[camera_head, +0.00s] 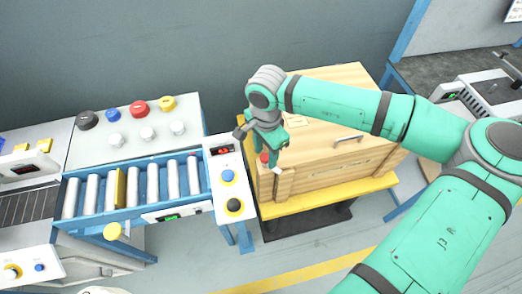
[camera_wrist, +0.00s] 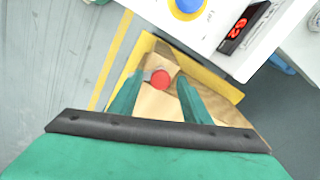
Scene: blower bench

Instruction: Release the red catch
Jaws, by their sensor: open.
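The red catch (camera_wrist: 160,79) is a round red piece on the wooden crate. In the wrist view it lies between the tips of my open gripper (camera_wrist: 160,84), which are apart on either side of it. I cannot tell whether the fingers touch it. In the head view the red catch (camera_head: 264,158) shows at the crate's left front corner, beside my gripper (camera_head: 280,168), which points down there. The wooden crate (camera_head: 335,145) has a lid with a handle (camera_head: 348,139) and sits on a yellow-topped stand. My wrist hides part of the crate's left side.
Left of the crate stands a control panel (camera_head: 228,188) with a blue and a black button and a red display. A roller conveyor (camera_head: 132,190) and a panel with coloured knobs (camera_head: 130,128) are further left. A dark-topped bench (camera_head: 440,75) is at the back right.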

